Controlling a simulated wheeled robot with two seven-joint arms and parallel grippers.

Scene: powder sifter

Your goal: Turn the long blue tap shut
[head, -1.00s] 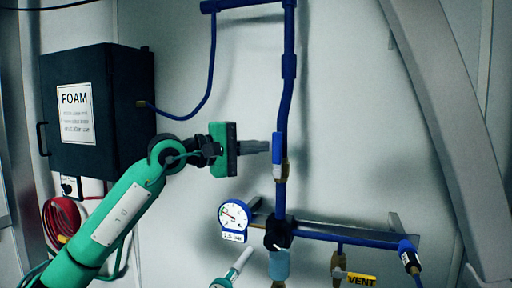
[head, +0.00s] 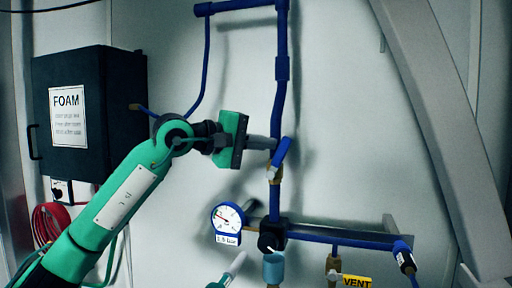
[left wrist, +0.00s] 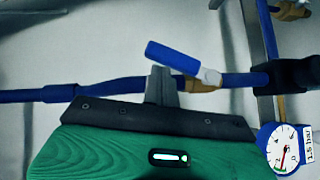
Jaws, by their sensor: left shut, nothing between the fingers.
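The long blue tap handle (head: 282,151) sits on a brass valve body (head: 274,173) in the vertical blue pipe. The handle is tilted, its top leaning right, away from the pipe line. In the left wrist view the blue handle (left wrist: 172,57) stands at an angle to the pipe. My left gripper (head: 274,144) is shut and empty, its fingertips at the handle's left side, seemingly touching it. The shut fingers also show in the left wrist view (left wrist: 161,84), close to the handle. My right gripper is not in view.
A gauge (head: 228,218) and a black fitting (head: 271,236) sit below the tap. A horizontal blue pipe (head: 340,239) runs right, above a VENT tag (head: 356,282). A black FOAM box (head: 88,113) hangs at left. A grey diagonal beam (head: 445,130) stands at right.

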